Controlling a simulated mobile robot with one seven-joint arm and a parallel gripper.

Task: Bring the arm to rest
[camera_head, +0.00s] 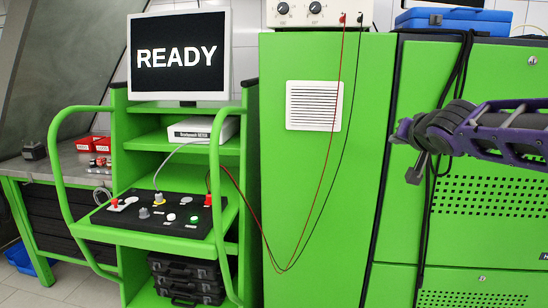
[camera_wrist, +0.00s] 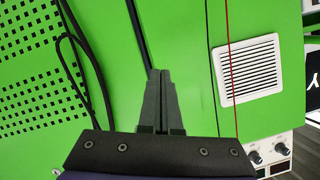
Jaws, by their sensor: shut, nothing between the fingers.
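My gripper (camera_head: 414,176) hangs at the end of my purple and black arm at the right of the head view. It is in front of the green cabinet (camera_head: 325,200). In the wrist view my gripper (camera_wrist: 160,74) shows two dark fingers close together, with nothing between them. The green cabinet panel (camera_wrist: 190,40) fills most of the wrist view behind the fingers. The arm's base end is out of the head view at the right.
A control desk (camera_head: 178,236) with knobs stands at left under a monitor (camera_head: 180,55) reading READY. Red and black cables hang before the cabinet. A black cable bundle (camera_head: 462,65) hangs behind my arm. A blue case (camera_head: 455,20) lies on top. A workbench (camera_head: 30,168) stands far left.

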